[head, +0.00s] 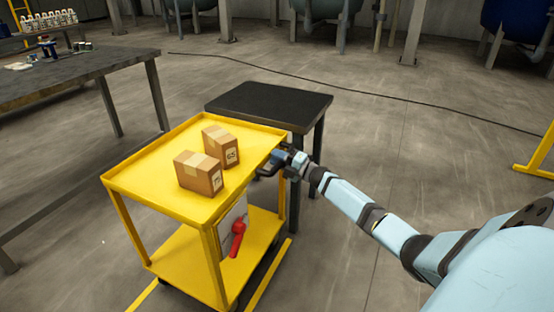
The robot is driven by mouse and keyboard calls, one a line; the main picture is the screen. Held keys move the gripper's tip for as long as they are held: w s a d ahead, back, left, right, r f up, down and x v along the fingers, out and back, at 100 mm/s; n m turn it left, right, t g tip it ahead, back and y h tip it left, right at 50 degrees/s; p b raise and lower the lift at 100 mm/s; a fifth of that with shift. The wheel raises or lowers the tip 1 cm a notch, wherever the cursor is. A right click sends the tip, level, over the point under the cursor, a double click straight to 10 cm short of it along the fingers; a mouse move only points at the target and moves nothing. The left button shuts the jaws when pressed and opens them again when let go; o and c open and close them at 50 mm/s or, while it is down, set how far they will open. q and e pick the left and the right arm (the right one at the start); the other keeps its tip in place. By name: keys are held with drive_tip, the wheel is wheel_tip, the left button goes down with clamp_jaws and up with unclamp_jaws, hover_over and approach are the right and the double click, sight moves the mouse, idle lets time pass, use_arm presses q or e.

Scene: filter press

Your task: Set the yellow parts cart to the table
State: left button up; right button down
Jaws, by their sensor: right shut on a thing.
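The yellow parts cart (150,182) stands upright in the middle left, with a raised rim on top and a lower shelf (262,232). Two cardboard boxes (198,174) (220,146) sit on its top. A small black table (268,103) stands just behind the cart's far right corner; I cannot tell whether they touch. My right gripper (272,166) is shut on the yellow parts cart at its right edge; the fingertips are partly hidden against the rim. My left gripper is not in view.
A red object (237,238) hangs or stands by a white sheet at the cart's lower part. Yellow floor lines (268,275) run beside the cart. A dark cable (350,87) crosses the floor. Open floor lies right.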

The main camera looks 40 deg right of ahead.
drive_tip(key=shift+d+r, duration=0.15)
drive_tip(key=shift+d, duration=0.15)
drive_tip(key=c, duration=1.2)
unclamp_jaws()
drive_tip(key=shift+o, duration=1.1)
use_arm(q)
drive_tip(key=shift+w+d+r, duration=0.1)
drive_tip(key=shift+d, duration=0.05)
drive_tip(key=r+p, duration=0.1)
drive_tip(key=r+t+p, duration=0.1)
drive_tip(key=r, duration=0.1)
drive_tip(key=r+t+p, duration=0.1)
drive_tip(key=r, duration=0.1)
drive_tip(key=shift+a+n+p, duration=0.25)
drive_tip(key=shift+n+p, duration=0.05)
use_arm(e)
drive_tip(key=v, duration=1.3)
drive_tip(key=shift+s+f, duration=0.25)
drive_tip(key=shift+s, duration=0.05)
drive_tip(key=shift+d, duration=0.15)
